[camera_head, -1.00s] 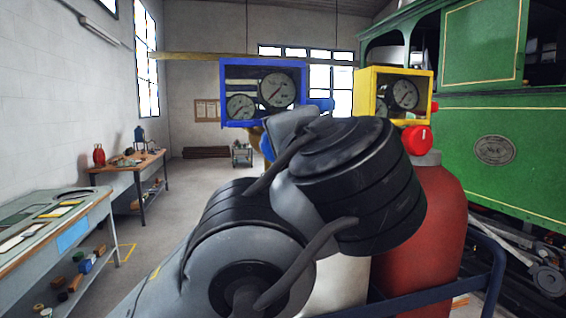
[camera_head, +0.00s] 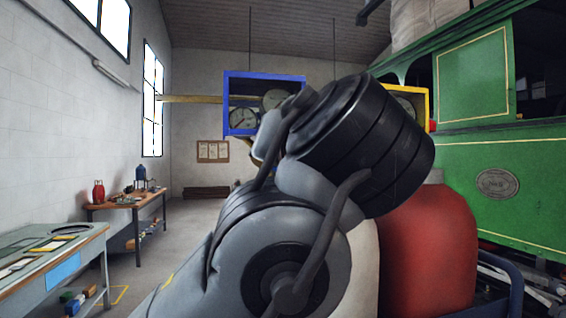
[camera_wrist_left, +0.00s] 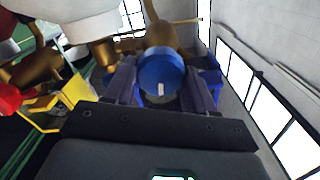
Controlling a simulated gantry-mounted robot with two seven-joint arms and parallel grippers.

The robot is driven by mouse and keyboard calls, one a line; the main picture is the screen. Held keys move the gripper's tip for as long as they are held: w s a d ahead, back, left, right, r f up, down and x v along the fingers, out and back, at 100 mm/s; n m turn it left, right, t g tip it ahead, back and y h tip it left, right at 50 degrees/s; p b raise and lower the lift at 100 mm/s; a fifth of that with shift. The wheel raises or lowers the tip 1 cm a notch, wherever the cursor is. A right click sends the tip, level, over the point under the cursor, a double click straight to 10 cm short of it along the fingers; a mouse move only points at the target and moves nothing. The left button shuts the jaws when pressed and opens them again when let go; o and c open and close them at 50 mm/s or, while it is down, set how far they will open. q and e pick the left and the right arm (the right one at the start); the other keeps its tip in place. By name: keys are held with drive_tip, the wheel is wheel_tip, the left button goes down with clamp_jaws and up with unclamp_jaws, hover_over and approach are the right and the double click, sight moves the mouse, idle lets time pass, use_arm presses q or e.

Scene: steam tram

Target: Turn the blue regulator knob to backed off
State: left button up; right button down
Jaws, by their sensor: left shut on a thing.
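The blue regulator knob (camera_wrist_left: 160,72) is in the left wrist view, a round blue cap with a short white mark at its lower edge in the picture. My left gripper (camera_wrist_left: 159,84) has a finger on each side of the knob and is shut on it. A brass-coloured body (camera_wrist_left: 160,35) shows behind the knob. In the head view my left arm covers the knob and the gripper. The blue gauge box (camera_head: 264,75) hangs there behind my arm, with its two dials partly hidden. My right gripper is in neither view.
A yellow gauge box (camera_head: 425,108) shows beside my arm, mostly hidden. A red cylinder (camera_head: 430,245) and a pale one (camera_head: 366,275) stand below it. The green tram (camera_head: 500,160) fills the right. Benches (camera_head: 85,252) line the left wall, with open floor between.

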use_arm(q)
drive_tip(key=shift+n+b, duration=0.35)
drive_tip(key=shift+n, duration=0.45)
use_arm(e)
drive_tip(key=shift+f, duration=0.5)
use_arm(q)
drive_tip(key=o, duration=1)
drive_tip(key=shift+o, duration=0.2)
drive_tip(key=shift+s, duration=0.1)
